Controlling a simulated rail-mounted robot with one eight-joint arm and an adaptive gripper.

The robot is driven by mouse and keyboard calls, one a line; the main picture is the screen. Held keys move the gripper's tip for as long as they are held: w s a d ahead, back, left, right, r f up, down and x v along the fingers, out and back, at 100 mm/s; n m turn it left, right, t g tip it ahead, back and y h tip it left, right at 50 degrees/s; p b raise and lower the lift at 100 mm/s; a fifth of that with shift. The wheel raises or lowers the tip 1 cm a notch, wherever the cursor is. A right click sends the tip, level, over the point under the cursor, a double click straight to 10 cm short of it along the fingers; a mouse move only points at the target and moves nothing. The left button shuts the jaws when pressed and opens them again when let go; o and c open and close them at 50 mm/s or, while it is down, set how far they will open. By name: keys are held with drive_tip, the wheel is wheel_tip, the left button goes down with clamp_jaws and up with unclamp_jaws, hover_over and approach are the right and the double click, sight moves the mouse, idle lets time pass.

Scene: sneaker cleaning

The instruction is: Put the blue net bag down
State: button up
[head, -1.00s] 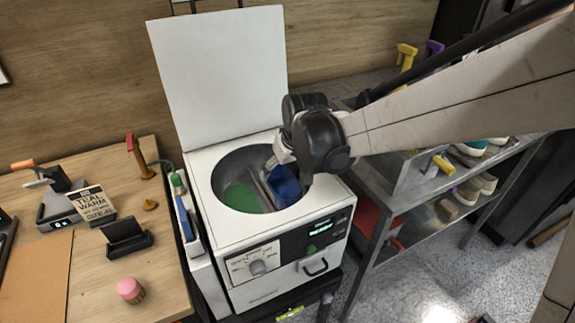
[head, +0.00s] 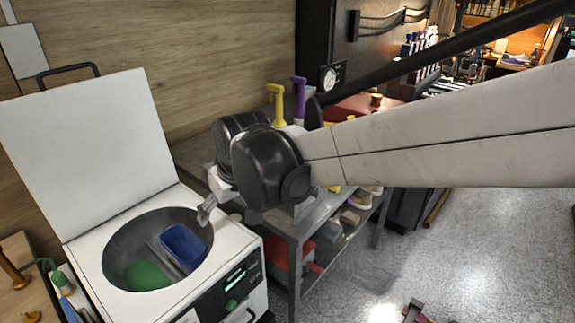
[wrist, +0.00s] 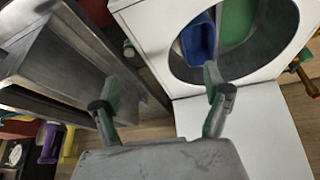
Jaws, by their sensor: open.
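The blue net bag (head: 183,248) rests inside the open drum of the white washer (head: 222,268), on the right side of a divider. A green item (head: 147,275) lies in the drum on the left side of the divider. My gripper (head: 205,212) is open and empty, above the drum's right rim and apart from the bag. In the wrist view, my gripper (wrist: 160,92) shows its two fingers spread, with the blue bag (wrist: 199,42) and the green item (wrist: 236,22) beyond them in the drum.
The washer's white lid (head: 85,150) stands raised behind the drum. A metal shelf rack (head: 293,228) stands right of the washer, with a yellow tool (head: 276,100) and a purple tool (head: 299,95) behind my arm.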

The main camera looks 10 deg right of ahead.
drive_tip(key=s+d+m+t+h, duration=0.1)
drive_tip(key=s+d+m, duration=0.2)
drive_tip(key=s+d, duration=0.5)
drive_tip(key=s+d+r+m+t+h, duration=0.1)
drive_tip(key=s+d+m, duration=0.2)
drive_tip(key=s+d, duration=0.5)
drive_tip(key=d, duration=0.6)
drive_tip(key=shift+s+d+r+t+h, duration=0.15)
drive_tip(key=shift+s+d+t+h, duration=0.15)
drive_tip(key=shift+s+d, duration=0.1)
